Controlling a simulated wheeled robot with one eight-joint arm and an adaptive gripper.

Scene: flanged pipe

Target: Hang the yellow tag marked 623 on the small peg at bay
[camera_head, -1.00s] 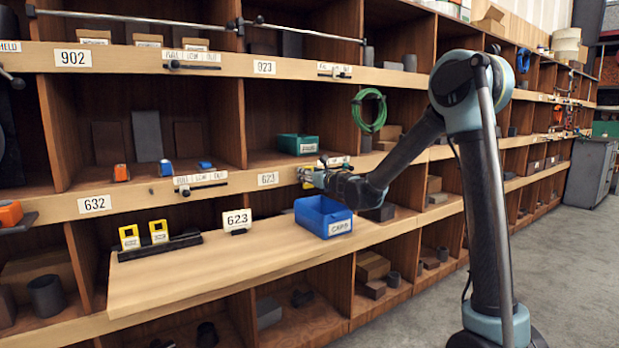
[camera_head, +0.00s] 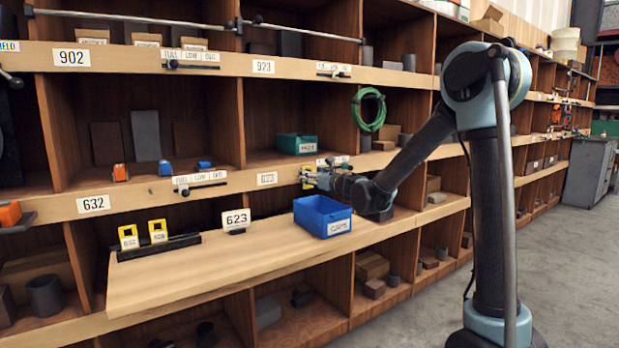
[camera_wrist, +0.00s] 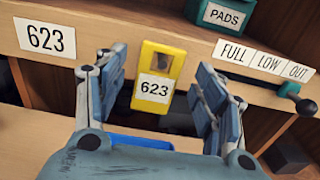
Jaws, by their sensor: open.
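The yellow tag marked 623 (camera_wrist: 154,88) is upright against the wooden shelf edge, right of the white 623 label (camera_wrist: 45,38) in the wrist view. A grey shape shows in the opening near its top; I cannot tell the peg apart there. My gripper (camera_wrist: 160,72) is open, with one finger on each side of the tag and a gap on both sides. In the head view, my gripper (camera_head: 314,177) is at the shelf edge right of the 623 label (camera_head: 267,178), with a bit of yellow at its fingertips.
A blue bin (camera_head: 322,217) stands on the ledge (camera_head: 200,265) below my gripper. A FULL/LOW/OUT slider (camera_wrist: 262,62) is to the tag's right. A green PADS bin (camera_wrist: 222,14) is above.

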